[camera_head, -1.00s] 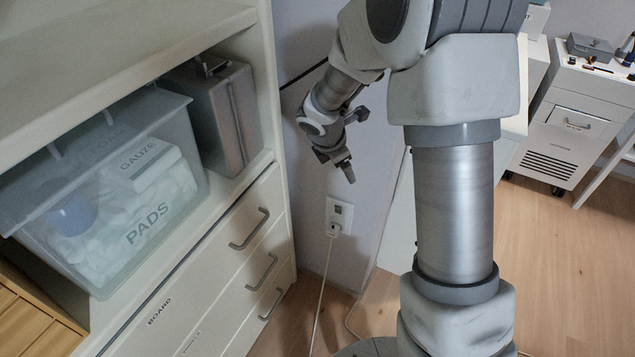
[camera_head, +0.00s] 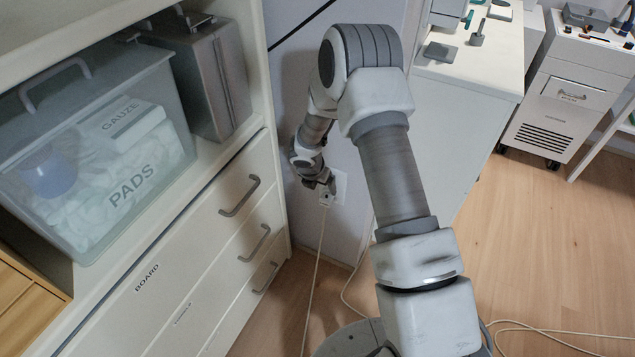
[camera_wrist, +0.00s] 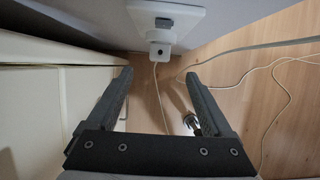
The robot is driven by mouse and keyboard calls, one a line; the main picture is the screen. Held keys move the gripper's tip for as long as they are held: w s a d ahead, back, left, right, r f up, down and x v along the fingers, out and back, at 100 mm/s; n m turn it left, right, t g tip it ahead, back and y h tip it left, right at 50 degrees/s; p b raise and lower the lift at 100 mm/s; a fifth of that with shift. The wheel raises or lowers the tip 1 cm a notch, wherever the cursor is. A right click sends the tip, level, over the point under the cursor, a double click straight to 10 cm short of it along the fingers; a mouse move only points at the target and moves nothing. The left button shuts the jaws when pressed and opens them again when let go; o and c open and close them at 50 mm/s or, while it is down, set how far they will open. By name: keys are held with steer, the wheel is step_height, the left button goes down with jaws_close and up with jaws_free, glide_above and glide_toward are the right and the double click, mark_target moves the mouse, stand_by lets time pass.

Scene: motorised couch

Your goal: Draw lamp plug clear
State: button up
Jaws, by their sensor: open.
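The white lamp plug (camera_wrist: 159,48) sits in the wall socket plate (camera_wrist: 185,18) at the top of the wrist view, with its cord (camera_wrist: 157,85) hanging down from it. In the head view the plug (camera_head: 326,200) shows just below my gripper (camera_head: 322,186), against the socket plate (camera_head: 341,186). In the wrist view my gripper (camera_wrist: 158,82) is open and empty. Its two fingers stand left and right of the plug's line, and the plug lies beyond the fingertips, apart from both. A grey block shows on the plate above the plug.
A cabinet (camera_head: 215,235) with drawers stands close on the left, holding a clear bin (camera_head: 100,150) and a grey case (camera_head: 205,75). A white counter unit (camera_head: 440,125) stands on the right. Loose cables (camera_head: 540,330) lie on the wooden floor.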

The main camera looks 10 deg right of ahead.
mark_target(326, 198)
steer(key=b+x, duration=0.2)
steer(key=x, duration=0.9)
steer(key=shift+r, duration=0.1)
steer(key=shift+c, duration=0.2)
jaws_close()
steer(key=shift+s+b, duration=0.1)
steer(key=shift+b, duration=0.25)
steer(key=shift+s+a+b, duration=0.5)
steer(key=shift+s+a, duration=0.1)
steer(key=shift+s, duration=0.15)
steer(key=shift+s+a, duration=0.2)
steer(key=shift+s, duration=0.1)
steer(key=shift+s+a+b, duration=0.25)
steer(key=shift+s+b, duration=0.05)
steer(key=shift+b, duration=0.15)
